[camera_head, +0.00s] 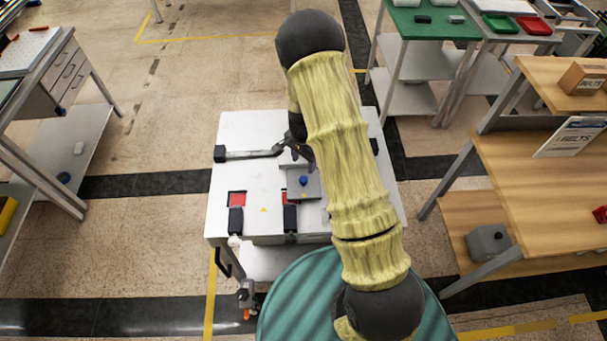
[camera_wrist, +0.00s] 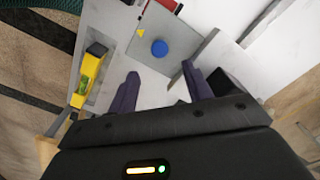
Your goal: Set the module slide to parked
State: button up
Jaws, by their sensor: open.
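A grey plate with a round blue knob (camera_head: 304,181) lies on the white workbench (camera_head: 225,180), partly behind my arm. I take this plate (camera_head: 312,191) to be the module slide. In the wrist view the knob (camera_wrist: 159,47) stands on the grey plate (camera_wrist: 172,20), beside a small yellow triangle. My gripper (camera_wrist: 162,84) is open and empty, with its two dark fingers apart and the knob just beyond the gap between their tips. In the head view my gripper (camera_head: 299,152) is at the plate's far edge, mostly hidden by my arm. No parked marking is legible.
A grey bar (camera_head: 252,154) with a black end block (camera_head: 219,153) lies at the bench's left. Red patches (camera_head: 237,198) and black blocks (camera_head: 236,220) are near its front. A yellow tool (camera_wrist: 88,80) lies in a recess.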

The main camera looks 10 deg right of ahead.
aim_at(303, 179)
notch_tip(303, 179, down, 9)
jog(key=shift+r+p, duration=0.1)
jog(key=shift+p, duration=1)
grip_shut()
